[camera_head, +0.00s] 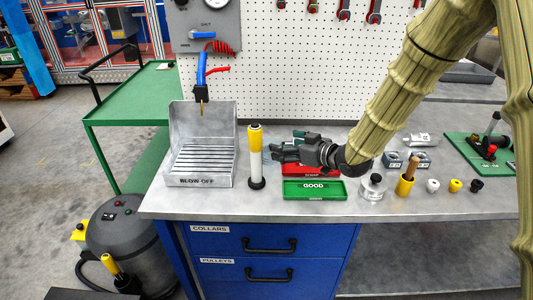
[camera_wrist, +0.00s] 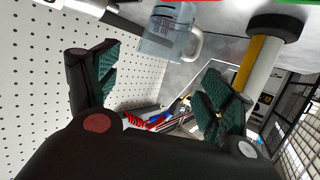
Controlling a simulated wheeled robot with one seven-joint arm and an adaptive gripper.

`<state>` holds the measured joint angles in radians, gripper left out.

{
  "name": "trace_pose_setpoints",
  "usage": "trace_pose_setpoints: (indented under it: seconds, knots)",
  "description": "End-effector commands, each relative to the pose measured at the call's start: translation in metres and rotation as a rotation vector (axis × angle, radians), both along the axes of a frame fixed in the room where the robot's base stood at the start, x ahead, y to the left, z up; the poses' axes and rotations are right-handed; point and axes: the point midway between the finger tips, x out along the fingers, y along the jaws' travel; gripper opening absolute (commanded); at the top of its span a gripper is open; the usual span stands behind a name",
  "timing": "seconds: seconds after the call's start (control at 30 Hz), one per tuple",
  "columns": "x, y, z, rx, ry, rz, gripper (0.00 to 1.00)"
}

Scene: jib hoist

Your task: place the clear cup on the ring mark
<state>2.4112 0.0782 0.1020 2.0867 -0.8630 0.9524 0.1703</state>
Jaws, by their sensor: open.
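The clear cup (camera_wrist: 166,38), a see-through bluish mug with a handle, shows at the top of the wrist view, near the bench surface. In the head view it is hard to make out around my gripper's tips. My gripper (camera_head: 276,151) is low over the bench, pointing left, just right of a yellow and white post. In the wrist view my gripper (camera_wrist: 160,76) has its two green-padded fingers wide apart with nothing between the pads; the cup lies ahead, toward the upper side of the gap. I cannot make out the ring mark in either view.
The yellow and white post (camera_head: 256,157) on a black foot stands close left of my gripper; the metal blow-off tray (camera_head: 201,182) is further left. A green GOOD tray (camera_head: 314,190) and a red tray (camera_head: 299,170) lie close by. Several small parts stand to the right.

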Motion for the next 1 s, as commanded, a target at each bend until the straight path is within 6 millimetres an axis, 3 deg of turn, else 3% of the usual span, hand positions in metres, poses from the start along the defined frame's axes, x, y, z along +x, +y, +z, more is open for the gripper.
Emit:
trace_pose_setpoints:
  seconds: [0.6,0.93,1.0]
  knots:
    - [0.041,0.043,-0.021,0.001,0.001,-0.003,0.81]
    - [0.044,0.046,-0.023,0.001,0.001,-0.004,0.81]
    - [0.044,0.046,-0.023,0.001,0.001,-0.004,0.69]
